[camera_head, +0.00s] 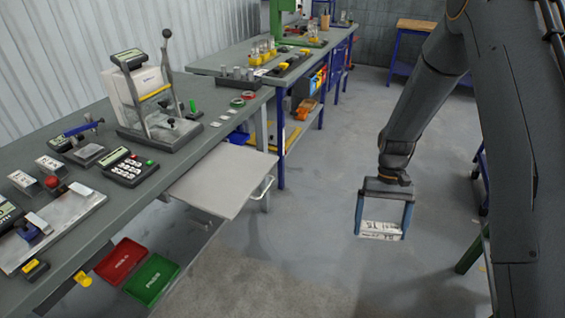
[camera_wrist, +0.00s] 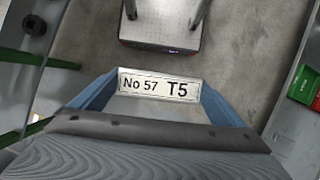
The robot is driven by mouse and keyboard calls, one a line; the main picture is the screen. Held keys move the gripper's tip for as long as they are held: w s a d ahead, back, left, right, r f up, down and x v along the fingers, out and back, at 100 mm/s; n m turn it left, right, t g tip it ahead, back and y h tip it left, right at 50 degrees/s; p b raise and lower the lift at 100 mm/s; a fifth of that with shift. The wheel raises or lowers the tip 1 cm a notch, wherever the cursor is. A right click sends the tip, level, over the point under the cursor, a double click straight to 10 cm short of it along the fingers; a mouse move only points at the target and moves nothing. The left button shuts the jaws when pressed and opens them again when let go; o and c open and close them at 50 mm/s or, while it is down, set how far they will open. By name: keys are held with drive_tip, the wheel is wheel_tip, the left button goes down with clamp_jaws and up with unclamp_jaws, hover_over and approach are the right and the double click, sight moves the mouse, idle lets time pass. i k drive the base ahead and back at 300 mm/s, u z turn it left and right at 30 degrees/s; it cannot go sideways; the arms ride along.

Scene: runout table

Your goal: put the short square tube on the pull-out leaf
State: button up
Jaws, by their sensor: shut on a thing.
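My gripper (camera_head: 383,234) hangs over open floor at the right of the head view, well apart from the benches. Its two blue fingers are shut on a short, pale grey piece, which I take for the short square tube (camera_head: 380,230). In the wrist view the tube (camera_wrist: 158,86) spans the fingers and carries a white label reading "No 57 T5". Its ends are hidden by the fingers. The pull-out leaf (camera_head: 225,178) is a flat, light grey board sticking out from the near bench, left of my gripper. Its top is bare.
The near bench (camera_head: 130,202) carries a lever press (camera_head: 150,95), a keypad device (camera_head: 128,167) and several small parts. Red (camera_head: 122,261) and green (camera_head: 151,279) trays are below it. Another bench (camera_head: 215,66) stands behind. The floor between leaf and gripper is clear.

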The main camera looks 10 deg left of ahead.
sight(228, 174)
drive_tip(key=z, duration=1)
drive_tip(key=k, duration=1)
drive_tip(key=u, duration=1.75)
drive_tip(key=i, duration=0.5)
drive_tip(key=z, duration=0.05)
